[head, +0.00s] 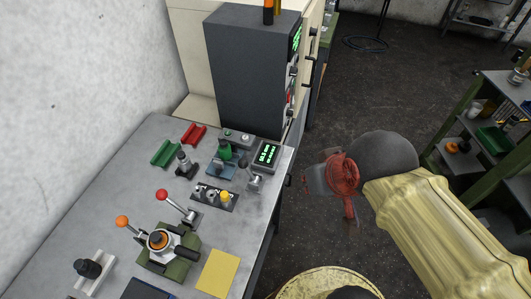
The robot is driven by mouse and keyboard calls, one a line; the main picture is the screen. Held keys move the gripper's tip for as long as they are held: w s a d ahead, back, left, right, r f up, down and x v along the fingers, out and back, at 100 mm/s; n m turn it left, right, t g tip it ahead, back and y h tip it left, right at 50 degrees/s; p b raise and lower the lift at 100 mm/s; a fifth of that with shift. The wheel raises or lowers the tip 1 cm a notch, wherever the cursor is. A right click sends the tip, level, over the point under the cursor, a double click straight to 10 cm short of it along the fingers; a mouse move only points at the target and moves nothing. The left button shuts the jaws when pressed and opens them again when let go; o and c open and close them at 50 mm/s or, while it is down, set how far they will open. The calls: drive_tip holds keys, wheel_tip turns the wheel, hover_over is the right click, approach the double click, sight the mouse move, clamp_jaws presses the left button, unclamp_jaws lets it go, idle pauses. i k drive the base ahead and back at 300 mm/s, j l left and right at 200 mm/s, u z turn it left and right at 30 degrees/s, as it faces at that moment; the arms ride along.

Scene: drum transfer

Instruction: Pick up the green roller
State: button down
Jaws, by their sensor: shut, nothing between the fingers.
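A small green upright cylinder (224,149), which looks like the green roller, stands at a blue fixture (221,169) on the grey workbench (113,178). A green trough-shaped piece (165,153) lies farther left on the bench, beside a similar red one (194,133). My gripper (349,211), red and grey, is off the bench's right edge above the dark floor. It is well to the right of the green cylinder, apart from it. It is shut and empty. Its fingertips are small and partly hidden.
A dark cabinet (244,75) stands at the bench's back. A small display (267,154), a red-knobbed lever (176,202) and an orange-knobbed device (158,240) crowd the bench. A green shelf unit (458,119) is at right. A yellow round top (300,285) is below my gripper.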

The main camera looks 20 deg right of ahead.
sight(224, 148)
drive_tip(key=i+l, duration=0.15)
drive_tip(key=i+l+u, duration=0.65)
drive_tip(key=k+u, duration=0.1)
drive_tip(key=u, duration=1.7)
